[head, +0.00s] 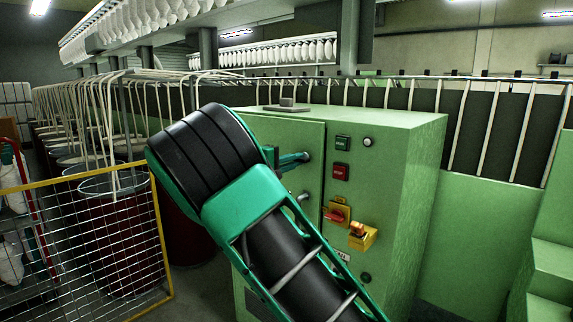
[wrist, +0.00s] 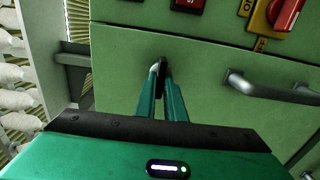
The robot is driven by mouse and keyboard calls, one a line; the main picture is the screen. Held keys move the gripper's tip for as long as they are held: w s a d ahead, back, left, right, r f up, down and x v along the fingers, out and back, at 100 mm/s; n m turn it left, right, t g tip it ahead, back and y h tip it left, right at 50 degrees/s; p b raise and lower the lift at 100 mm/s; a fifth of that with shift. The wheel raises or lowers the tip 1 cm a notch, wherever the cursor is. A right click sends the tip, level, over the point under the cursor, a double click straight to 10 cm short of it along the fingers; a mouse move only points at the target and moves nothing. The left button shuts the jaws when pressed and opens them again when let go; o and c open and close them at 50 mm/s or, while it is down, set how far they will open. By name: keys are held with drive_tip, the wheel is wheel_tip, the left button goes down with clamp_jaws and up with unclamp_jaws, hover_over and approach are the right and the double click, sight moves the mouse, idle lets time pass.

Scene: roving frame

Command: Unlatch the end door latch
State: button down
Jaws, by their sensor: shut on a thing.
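The end door (head: 285,135) is the green front panel of a machine cabinet, and it sits flush in its frame. The latch (wrist: 162,76) is a small dark piece with a pale metal edge near the door's seam. In the wrist view my gripper (wrist: 161,84) is shut on it, one teal finger on each side. The fingers hide part of the latch. In the head view my gripper (head: 300,158) reaches the door's upper right from the left, and my arm covers much of the door's left and lower part.
A grey bar handle (wrist: 268,86) is on the door, below the latch in the head view (head: 304,197). Push buttons (head: 341,172), a red switch (head: 338,214) and a yellow-orange switch (head: 362,236) are on the panel to the right. A yellow-framed mesh fence (head: 85,245) stands left.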

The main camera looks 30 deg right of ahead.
drive_tip(key=shift+w+a+f, duration=0.1)
drive_tip(key=shift+w+a, duration=0.2)
drive_tip(key=c, duration=1.8)
unclamp_jaws()
drive_tip(key=shift+c, duration=0.2)
drive_tip(key=shift+s+d, duration=0.1)
drive_tip(key=shift+d, duration=0.05)
drive_tip(key=v, duration=1)
drive_tip(key=shift+a, duration=0.4)
drive_tip(key=shift+f, duration=0.1)
